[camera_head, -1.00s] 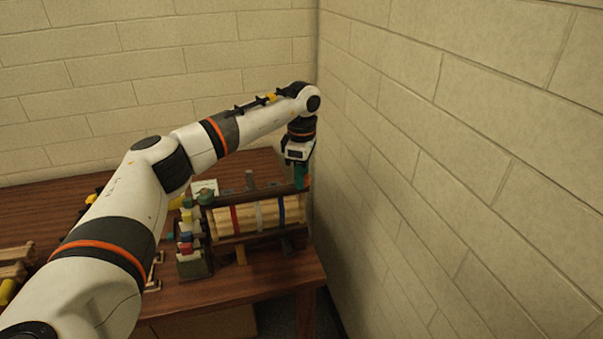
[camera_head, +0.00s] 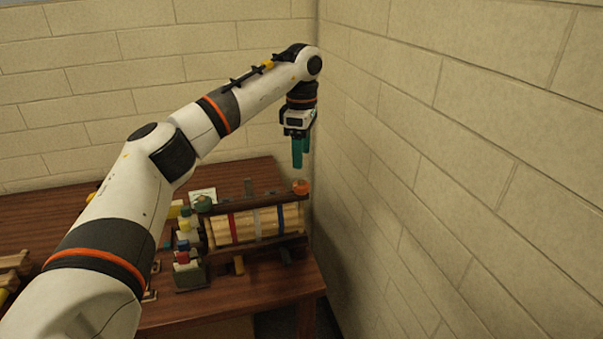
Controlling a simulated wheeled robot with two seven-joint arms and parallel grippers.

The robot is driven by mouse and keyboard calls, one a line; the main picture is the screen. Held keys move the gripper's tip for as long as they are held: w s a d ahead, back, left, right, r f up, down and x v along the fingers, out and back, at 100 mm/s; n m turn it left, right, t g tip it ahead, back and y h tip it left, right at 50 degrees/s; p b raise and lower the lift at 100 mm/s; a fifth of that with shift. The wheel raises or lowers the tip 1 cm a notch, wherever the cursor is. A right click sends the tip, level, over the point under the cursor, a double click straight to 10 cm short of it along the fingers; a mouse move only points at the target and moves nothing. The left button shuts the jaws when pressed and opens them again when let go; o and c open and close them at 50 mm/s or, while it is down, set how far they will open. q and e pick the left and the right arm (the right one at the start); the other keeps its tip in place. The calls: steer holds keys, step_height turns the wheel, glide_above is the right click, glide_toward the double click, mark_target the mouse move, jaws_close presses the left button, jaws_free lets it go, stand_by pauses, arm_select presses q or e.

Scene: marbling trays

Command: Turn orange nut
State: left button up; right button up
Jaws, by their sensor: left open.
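The orange nut (camera_head: 301,186) sits at the top right end of a dark wooden frame (camera_head: 276,240) on the table, close to the right wall. My left gripper (camera_head: 302,158) hangs above the nut with its teal fingers pointing down. It is open and empty, and its fingertips are apart from the nut. The frame holds a bundle of pale rods (camera_head: 243,225) with red, grey and blue bands. A green nut (camera_head: 202,203) is at the frame's left end. My right gripper does not show.
Small coloured bottles (camera_head: 184,240) stand in a rack left of the frame. A white card (camera_head: 203,194) stands behind. The brick wall at the right is close to my left gripper. The table (camera_head: 228,296) has bare wood in front.

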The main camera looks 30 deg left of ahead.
arm_select(q)
steer(key=shift+r, duration=1.7)
steer(key=shift+f, duration=0.1)
